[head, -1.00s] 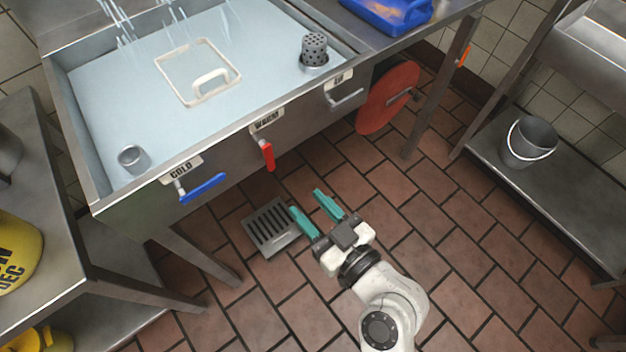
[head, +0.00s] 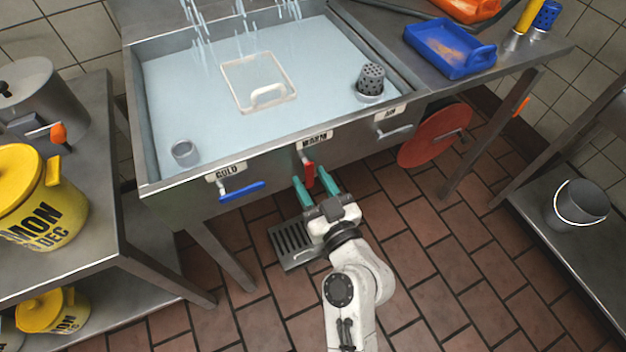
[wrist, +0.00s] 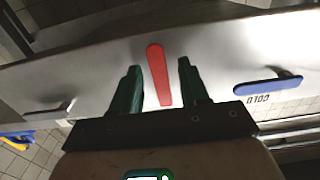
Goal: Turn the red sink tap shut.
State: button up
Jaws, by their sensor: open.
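The red tap handle (head: 309,174) hangs from the front wall of the sink (head: 262,178), below the WARM label (head: 314,140). It points downward in the head view. My gripper (head: 311,184) is open at the sink front, with its teal fingers on either side of the handle's lower end in the picture. In the wrist view the red handle (wrist: 158,76) shows lengthwise between the two open fingers (wrist: 159,66), with a gap on each side. I cannot tell how deep the fingers reach around it.
A blue tap handle (head: 242,191) sticks out to the left under the COLD label. A grey lever (head: 393,133) sits to the right. A floor drain (head: 291,243) lies below. A table with yellow pots (head: 40,215) stands left; a bucket (head: 578,203) is on the right shelf.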

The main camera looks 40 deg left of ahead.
grip_shut()
dwell(0.5)
